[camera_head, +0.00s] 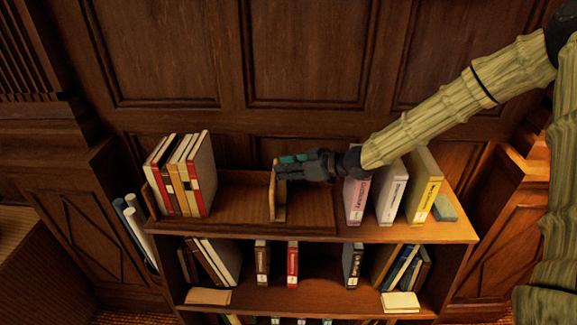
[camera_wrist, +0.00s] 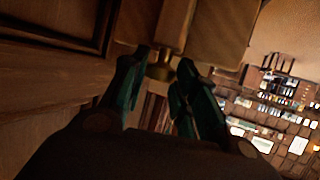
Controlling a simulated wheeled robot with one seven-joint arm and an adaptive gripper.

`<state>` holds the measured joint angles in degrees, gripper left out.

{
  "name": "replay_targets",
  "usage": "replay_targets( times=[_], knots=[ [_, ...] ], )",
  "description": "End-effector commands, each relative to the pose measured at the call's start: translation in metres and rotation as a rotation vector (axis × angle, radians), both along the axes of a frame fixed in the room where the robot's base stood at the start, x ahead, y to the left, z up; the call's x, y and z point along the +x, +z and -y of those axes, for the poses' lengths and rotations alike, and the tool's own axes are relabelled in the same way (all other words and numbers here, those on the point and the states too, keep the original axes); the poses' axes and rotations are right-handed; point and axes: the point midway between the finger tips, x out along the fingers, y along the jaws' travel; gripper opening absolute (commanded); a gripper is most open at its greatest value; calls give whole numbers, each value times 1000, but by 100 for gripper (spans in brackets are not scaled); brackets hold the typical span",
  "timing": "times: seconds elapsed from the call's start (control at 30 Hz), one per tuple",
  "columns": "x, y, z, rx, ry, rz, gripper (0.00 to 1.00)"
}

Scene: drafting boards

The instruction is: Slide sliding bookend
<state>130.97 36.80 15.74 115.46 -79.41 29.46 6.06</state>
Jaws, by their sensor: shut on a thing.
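The sliding bookend (camera_head: 279,200) is a thin upright wooden panel on the top shelf of the bookcase, near the middle. My gripper (camera_head: 283,165) reaches in from the right and its teal fingertips are at the upper part of the bookend. In the wrist view, the bookend's wooden face (camera_wrist: 205,28) fills the top. A small brass knob (camera_wrist: 160,72) stands out from it, and my gripper (camera_wrist: 159,68) is shut on this knob, with one finger on each side. Part of the bookend's upper edge is hidden behind the fingers in the head view.
Leaning books (camera_head: 182,175) stand on the left of the top shelf, with bare shelf between them and the bookend. A pink book (camera_head: 355,200), a white book (camera_head: 391,190) and a yellow book (camera_head: 424,188) stand to the right. Wood panelling (camera_head: 305,55) rises behind.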

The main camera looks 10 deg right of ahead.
Motion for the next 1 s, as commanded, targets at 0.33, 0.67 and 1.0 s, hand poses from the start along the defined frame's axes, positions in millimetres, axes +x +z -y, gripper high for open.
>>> replay_targets(
  times=[0.33,0.67,1.0],
  knots=[
    [2,2,1,2,-3,4,49],
    [1,2,1,0,-2,3,49],
    [1,36,1,-1,-2,4,49]
  ],
)
